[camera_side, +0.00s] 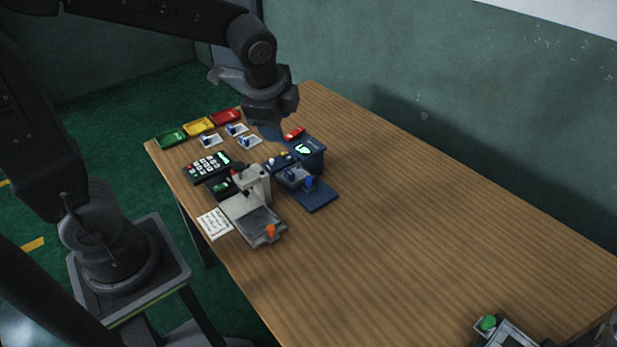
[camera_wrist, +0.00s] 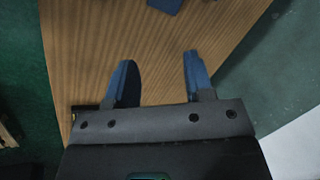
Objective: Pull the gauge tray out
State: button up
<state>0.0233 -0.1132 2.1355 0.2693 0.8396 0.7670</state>
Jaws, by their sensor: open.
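The dark blue gauge (camera_side: 308,152) with a lit display stands on the far half of the table in the side view. A small grey tray (camera_side: 290,177) with a blue knob (camera_side: 308,181) sits at its front, over a flat dark blue base (camera_side: 319,197). I take this as the gauge tray; how far it is out, I cannot tell. My gripper (camera_side: 270,130) hangs behind and left of the gauge in the picture. In the wrist view its blue fingers (camera_wrist: 156,82) are apart with bare wood between them. A dark blue piece (camera_wrist: 165,4) is cut off at the top edge.
A pale press-like device (camera_side: 255,185) with an orange knob stands left of the gauge. A keypad (camera_side: 208,166), a note card (camera_side: 215,223) and green, yellow (camera_side: 198,127) and red trays lie nearby. A green-knobbed device (camera_side: 489,323) is at lower right.

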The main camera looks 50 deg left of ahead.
jog(key=w+a+f+m+g+y, duration=0.1)
jog(key=w+f+m, duration=0.6)
jog(key=w+f, duration=0.1)
jog(key=m, duration=0.5)
send_near(309, 179)
jog(key=shift+g+y, duration=0.3)
jog(key=shift+y, duration=0.2)
jog(key=x, duration=0.9)
jog(key=shift+w+d+f, duration=0.25)
jog(key=shift+w+f, duration=0.05)
jog(key=shift+w, duration=0.05)
jog(key=shift+c, duration=0.5)
grip_shut()
jog(key=shift+d, duration=0.1)
